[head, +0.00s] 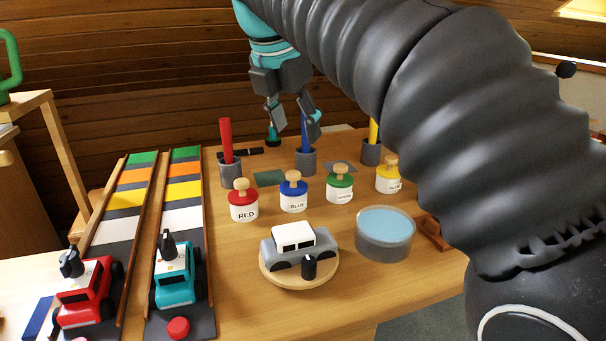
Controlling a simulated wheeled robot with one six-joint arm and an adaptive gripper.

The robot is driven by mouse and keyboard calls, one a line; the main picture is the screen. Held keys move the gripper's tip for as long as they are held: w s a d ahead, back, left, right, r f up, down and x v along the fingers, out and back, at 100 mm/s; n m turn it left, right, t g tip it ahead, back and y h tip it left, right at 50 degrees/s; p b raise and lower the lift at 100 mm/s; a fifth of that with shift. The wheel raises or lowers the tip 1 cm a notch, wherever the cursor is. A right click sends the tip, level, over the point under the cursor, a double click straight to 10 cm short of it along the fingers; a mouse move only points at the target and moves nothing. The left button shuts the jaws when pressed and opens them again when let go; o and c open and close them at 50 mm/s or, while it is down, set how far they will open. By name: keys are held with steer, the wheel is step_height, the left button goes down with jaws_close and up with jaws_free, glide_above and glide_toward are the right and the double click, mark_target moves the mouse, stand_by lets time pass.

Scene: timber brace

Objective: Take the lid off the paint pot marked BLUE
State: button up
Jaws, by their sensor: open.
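The paint pot marked BLUE (294,201) stands upright on the wooden table, a white pot with a blue lid (293,188) that has a round wooden knob (293,176) on top. The lid is on the pot. My gripper (292,122) is open and empty, pointing down above and behind the BLUE pot, near the blue stick (305,132) in its grey cup. It appears apart from the lid. Whether a finger touches the blue stick cannot be told.
Pots with red (243,200), green (340,183) and yellow (388,174) lids flank the BLUE pot. Grey cups hold red (226,140) and yellow (373,131) sticks. A toy car (297,245) on a round board and a water bowl (385,235) stand in front. Two striped ramps (181,215) lie left.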

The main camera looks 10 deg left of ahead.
mark_target(293, 173)
steer(key=w+f+b, duration=0.1)
steer(key=f, duration=0.1)
steer(key=w+a+f+n, duration=0.1)
steer(key=f, duration=0.2)
steer(key=w+a+f+n+b, duration=0.1)
steer(key=f, duration=0.1)
steer(key=shift+w+f+b, duration=0.15)
steer(key=shift+w+b, duration=0.2)
steer(key=shift+b+x, duration=0.8)
steer(key=shift+x, duration=1.85)
steer(key=shift+s+a, duration=0.1)
steer(key=shift+s, duration=0.05)
steer(key=shift+c, duration=0.2)
steer(key=c, duration=1)
